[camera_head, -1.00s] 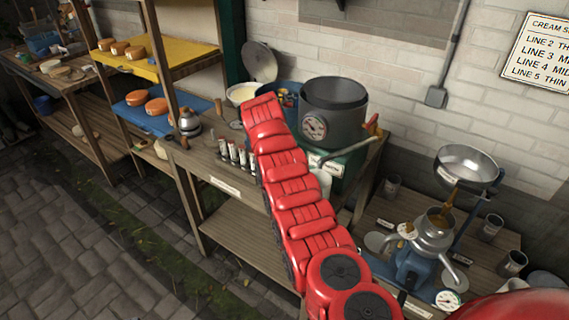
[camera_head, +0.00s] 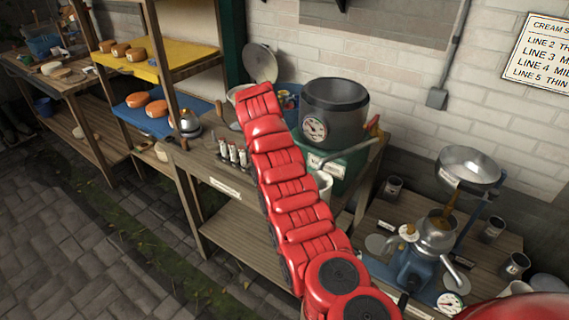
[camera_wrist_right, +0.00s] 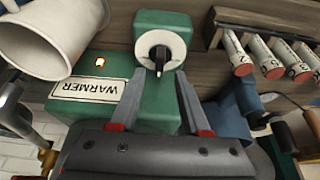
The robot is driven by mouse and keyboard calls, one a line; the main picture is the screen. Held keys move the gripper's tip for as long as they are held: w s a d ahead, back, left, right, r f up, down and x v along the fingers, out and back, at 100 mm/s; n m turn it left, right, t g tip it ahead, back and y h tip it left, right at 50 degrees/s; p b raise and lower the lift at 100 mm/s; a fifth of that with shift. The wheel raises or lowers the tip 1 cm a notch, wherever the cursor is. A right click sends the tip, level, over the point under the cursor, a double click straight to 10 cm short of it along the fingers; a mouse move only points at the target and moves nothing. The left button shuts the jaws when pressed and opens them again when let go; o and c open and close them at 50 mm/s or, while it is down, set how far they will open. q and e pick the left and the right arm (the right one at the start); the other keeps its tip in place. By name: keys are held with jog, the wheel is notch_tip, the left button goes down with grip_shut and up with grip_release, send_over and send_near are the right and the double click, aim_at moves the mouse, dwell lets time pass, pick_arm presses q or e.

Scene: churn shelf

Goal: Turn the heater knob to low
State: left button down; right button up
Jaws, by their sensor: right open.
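The heater is a green box labelled WARMER (camera_wrist_right: 142,112) in the right wrist view, where its label is upside down. Its knob (camera_wrist_right: 158,50) is a white dial with a dark pointer that points down in that picture. A small orange light (camera_wrist_right: 100,62) glows beside it. My right gripper (camera_wrist_right: 161,76) is open, its two grey fingers apart at the knob with the pointer end between their tips. I cannot tell whether they touch it. In the head view the green warmer (camera_head: 352,165) stands under a grey pot; my red arm hides the gripper and knob. My left gripper is not in view.
The grey pot (camera_head: 335,105) with a gauge stands on the warmer. A white mug (camera_wrist_right: 45,40) is close to my right gripper. Several labelled tubes (camera_wrist_right: 265,55) sit in a rack at the other side. A blue separator (camera_head: 418,265) stands on the lower bench at right.

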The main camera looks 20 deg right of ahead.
jog(key=b+v, duration=0.2)
jog(key=v, duration=1.1)
jog(key=shift+r, duration=0.35)
jog(key=shift+s+a, duration=0.1)
jog(key=shift+s, duration=0.05)
